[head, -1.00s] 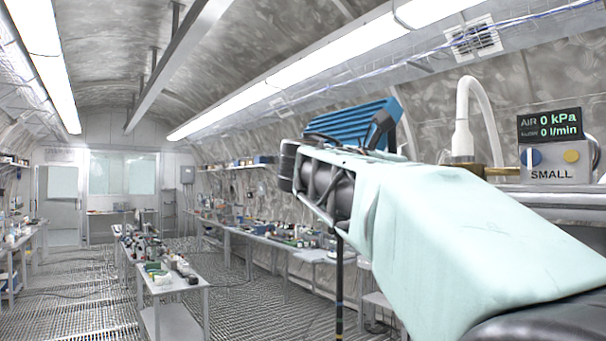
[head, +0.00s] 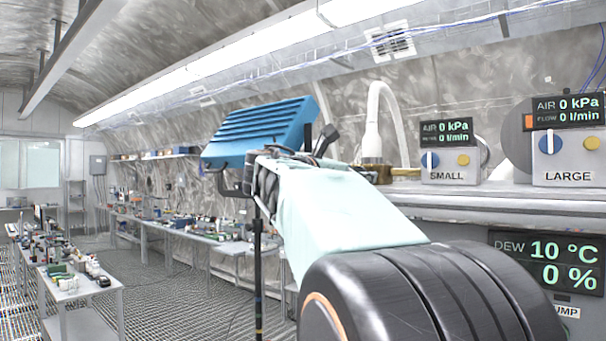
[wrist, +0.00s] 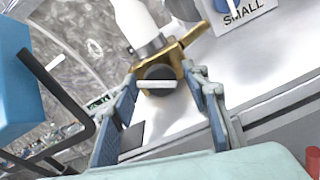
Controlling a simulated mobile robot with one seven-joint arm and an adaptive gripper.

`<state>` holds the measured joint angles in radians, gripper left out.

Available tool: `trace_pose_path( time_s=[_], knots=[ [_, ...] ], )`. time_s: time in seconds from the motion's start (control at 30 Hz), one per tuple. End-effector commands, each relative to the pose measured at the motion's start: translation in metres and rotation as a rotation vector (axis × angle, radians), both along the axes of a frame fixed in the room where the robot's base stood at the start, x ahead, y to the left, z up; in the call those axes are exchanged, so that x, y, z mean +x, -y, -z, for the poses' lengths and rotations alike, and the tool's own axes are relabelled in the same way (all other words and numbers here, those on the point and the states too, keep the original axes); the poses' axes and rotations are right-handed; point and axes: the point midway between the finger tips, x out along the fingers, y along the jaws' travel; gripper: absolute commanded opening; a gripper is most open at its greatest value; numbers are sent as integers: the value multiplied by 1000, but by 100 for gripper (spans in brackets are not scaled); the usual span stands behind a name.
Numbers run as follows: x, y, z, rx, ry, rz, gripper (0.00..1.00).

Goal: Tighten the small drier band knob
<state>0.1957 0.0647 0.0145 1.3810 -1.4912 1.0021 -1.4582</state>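The small drier is a white column with a hose (head: 372,135) and a brass band (head: 390,171) at its foot, left of the SMALL panel (head: 447,152). In the wrist view the brass band (wrist: 192,42) shows above the gripper, with a dark round knob (wrist: 158,72) and a pale bar across its lower side. My gripper (wrist: 164,92) is open. Its two blue-grey fingers appear left and right of the knob in the picture. I cannot tell whether they reach around it or touch it. In the head view my arm hides the fingers and knob.
A blue box (head: 258,130) with a black bracket stands close left of my wrist, also in the wrist view (wrist: 12,75). The LARGE panel (head: 567,140) is at right. The bench ledge (head: 470,208) runs below. Worktables line the left; grated floor lies between.

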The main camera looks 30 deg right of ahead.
Motion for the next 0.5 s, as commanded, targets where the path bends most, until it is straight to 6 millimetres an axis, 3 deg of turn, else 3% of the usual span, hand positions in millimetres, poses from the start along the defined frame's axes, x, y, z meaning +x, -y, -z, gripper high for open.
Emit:
trace_pose_path(
  time_s=[0.07,0.3,0.5],
  knots=[
    [0,0,0,0,0,0,31],
    [0,0,0,0,0,0,5],
    [0,-1,2,27,67,0,3]
  ],
)
